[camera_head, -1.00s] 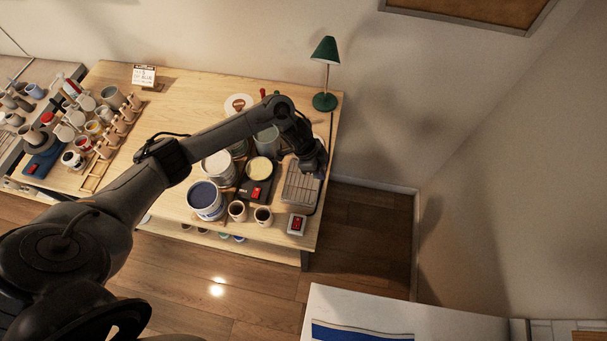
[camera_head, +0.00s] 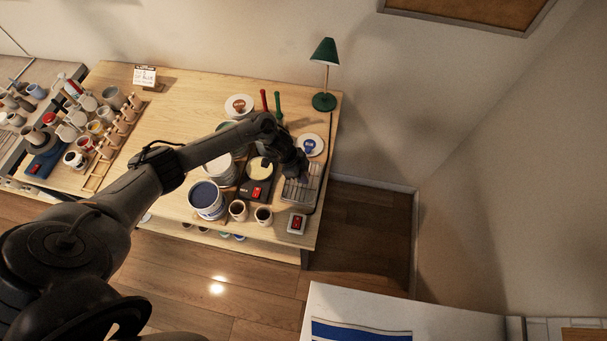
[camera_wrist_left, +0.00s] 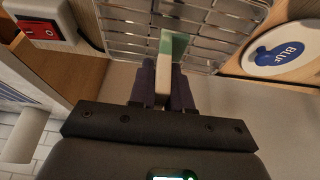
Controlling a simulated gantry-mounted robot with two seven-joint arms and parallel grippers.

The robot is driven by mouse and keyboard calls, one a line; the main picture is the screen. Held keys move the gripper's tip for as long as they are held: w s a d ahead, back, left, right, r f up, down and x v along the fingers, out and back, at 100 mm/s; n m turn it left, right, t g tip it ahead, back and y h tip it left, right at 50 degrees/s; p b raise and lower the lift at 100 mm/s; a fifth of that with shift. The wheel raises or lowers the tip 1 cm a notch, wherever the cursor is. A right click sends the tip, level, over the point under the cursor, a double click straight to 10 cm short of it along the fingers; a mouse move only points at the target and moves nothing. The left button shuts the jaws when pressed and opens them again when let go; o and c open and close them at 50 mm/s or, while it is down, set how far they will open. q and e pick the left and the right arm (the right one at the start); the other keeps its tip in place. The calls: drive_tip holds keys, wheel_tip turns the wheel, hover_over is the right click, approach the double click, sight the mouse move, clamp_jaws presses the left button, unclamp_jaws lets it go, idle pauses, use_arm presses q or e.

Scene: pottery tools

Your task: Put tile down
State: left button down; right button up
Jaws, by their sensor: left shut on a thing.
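My left gripper (camera_head: 300,174) is over the wire rack (camera_head: 304,193) at the right end of the wooden table. In the left wrist view, the gripper (camera_wrist_left: 163,82) is shut on a small tile (camera_wrist_left: 173,46), white with a green end. The tile sticks out beyond the fingers, in front of the rack's wire grid (camera_wrist_left: 125,22). I cannot tell whether the tile touches the rack. The tile is hidden in the head view. My right gripper is not in view.
A plate with a blue mark (camera_head: 310,146) lies just behind the rack. A red-switch box (camera_head: 297,223) stands in front, and a scale (camera_head: 256,190) and a blue glaze bucket (camera_head: 207,199) to the left. A green lamp (camera_head: 325,75) stands at the back.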

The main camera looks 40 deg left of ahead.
use_arm(q)
drive_tip(key=shift+f, duration=0.15)
drive_tip(key=c, duration=1.1)
unclamp_jaws()
